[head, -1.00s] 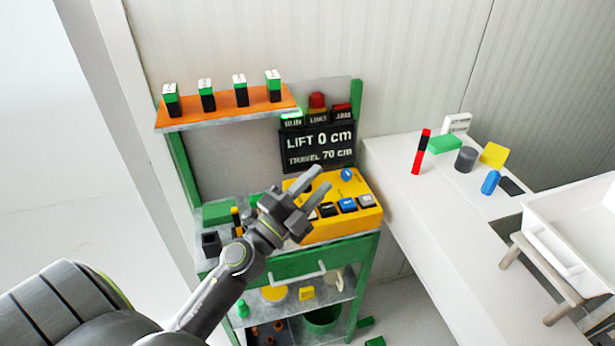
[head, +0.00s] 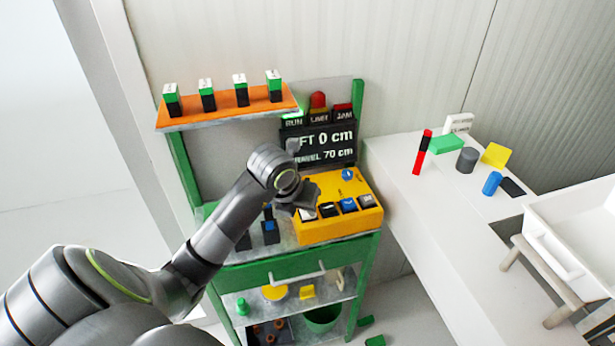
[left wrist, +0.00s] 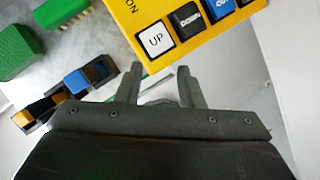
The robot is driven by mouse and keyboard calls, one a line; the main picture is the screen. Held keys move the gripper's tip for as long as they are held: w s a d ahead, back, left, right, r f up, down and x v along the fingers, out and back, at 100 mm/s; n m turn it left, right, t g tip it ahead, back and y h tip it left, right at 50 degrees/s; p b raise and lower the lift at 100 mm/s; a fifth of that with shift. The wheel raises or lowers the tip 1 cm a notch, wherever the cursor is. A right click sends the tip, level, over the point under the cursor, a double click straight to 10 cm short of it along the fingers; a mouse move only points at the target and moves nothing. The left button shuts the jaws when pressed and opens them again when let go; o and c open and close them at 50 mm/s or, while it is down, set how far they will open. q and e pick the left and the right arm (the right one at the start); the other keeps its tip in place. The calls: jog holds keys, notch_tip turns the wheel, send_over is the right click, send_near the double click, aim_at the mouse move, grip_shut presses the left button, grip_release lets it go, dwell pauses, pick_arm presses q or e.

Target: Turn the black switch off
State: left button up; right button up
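The yellow control box (head: 335,225) stands on the green bench and also shows in the left wrist view (left wrist: 195,38). Its buttons include a white UP button (left wrist: 156,39), a black DOWN button (left wrist: 187,19) and a blue button (left wrist: 217,8). A blue knob (head: 347,174) is on its upper right. My left gripper (head: 303,206) is over the box's left part and hides it, so I cannot see a black switch there. In the left wrist view its two fingers (left wrist: 160,84) are apart with nothing between them, just below the UP button. My right gripper is not in view.
A dark display (head: 330,145) reads travel 70 cm, with lamps above. An orange shelf (head: 225,108) with several green-and-black blocks is at the upper left. Small blocks (head: 270,228) sit left of the box. The white table (head: 420,220) at right holds loose items.

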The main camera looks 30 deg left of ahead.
pick_arm(q)
jog(key=shift+n+g+y, duration=0.4)
jog(key=shift+y, duration=0.3)
jog(key=w+a+p, duration=0.1)
jog(key=w+a, duration=0.1)
jog(key=w, duration=0.1)
jog(key=w+a+p, duration=0.1)
jog(key=w+a, duration=0.1)
jog(key=w, duration=0.2)
jog(key=w+a+r+p, duration=0.1)
jog(key=w+a, duration=0.1)
jog(key=w, duration=0.1)
jog(key=shift+w+p, duration=0.15)
jog(key=shift+p, duration=0.2)
jog(key=p+x, duration=0.1)
jog(key=x, duration=0.2)
jog(key=shift+w+a+f, duration=0.1)
jog(key=shift+w, duration=0.1)
jog(key=shift+x, duration=1.05)
grip_shut()
